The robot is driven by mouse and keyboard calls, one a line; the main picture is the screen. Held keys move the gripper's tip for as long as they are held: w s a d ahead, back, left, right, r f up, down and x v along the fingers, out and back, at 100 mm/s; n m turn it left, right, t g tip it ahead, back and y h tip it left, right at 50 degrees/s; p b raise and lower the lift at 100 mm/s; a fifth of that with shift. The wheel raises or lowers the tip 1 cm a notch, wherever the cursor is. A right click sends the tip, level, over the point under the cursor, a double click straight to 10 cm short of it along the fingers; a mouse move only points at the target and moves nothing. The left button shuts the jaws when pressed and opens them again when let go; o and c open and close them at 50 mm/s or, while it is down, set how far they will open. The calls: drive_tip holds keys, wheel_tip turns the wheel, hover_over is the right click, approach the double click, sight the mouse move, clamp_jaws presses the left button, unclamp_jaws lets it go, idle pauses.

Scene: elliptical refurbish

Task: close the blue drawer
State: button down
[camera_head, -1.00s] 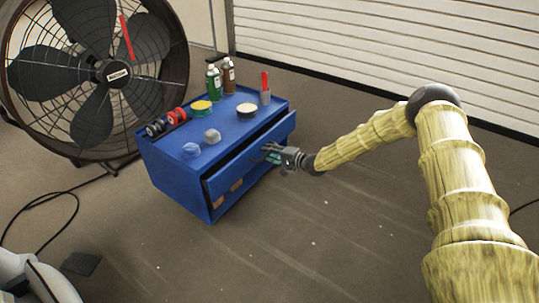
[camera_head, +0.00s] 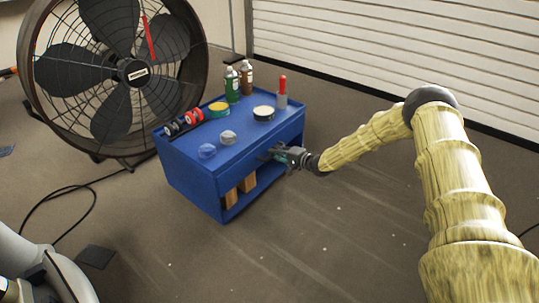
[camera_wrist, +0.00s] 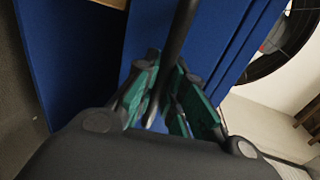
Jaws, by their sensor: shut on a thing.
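The blue drawer (camera_head: 292,134) is the upper front of a blue cabinet (camera_head: 178,163). In the head view its front looks flush or nearly flush with the cabinet; a small remaining gap cannot be told. My gripper (camera_head: 277,154) is at the middle of the drawer front. In the wrist view my gripper (camera_wrist: 166,75) has its green-padded fingers shut on a dark bar handle (camera_wrist: 181,30), with the blue front (camera_wrist: 225,35) behind it. The fingers hide part of the handle.
Bottles (camera_head: 232,84), tape rolls, a red-handled tool in a cup (camera_head: 282,92) and small caps (camera_head: 228,137) stand on the cabinet top. Wooden blocks (camera_head: 247,182) sit in the open lower shelf. A large fan (camera_head: 125,75) stands behind left. Floor in front is clear.

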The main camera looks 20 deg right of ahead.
drive_tip(key=shift+w+r, duration=0.1)
drive_tip(key=shift+w, duration=0.1)
drive_tip(key=c, duration=1.5)
unclamp_jaws()
drive_tip(key=shift+a, duration=0.15)
drive_tip(key=shift+s+d, duration=0.1)
drive_tip(key=shift+d, duration=0.1)
drive_tip(key=v, duration=1.1)
drive_tip(key=shift+s+d, duration=0.2)
drive_tip(key=shift+s, duration=0.15)
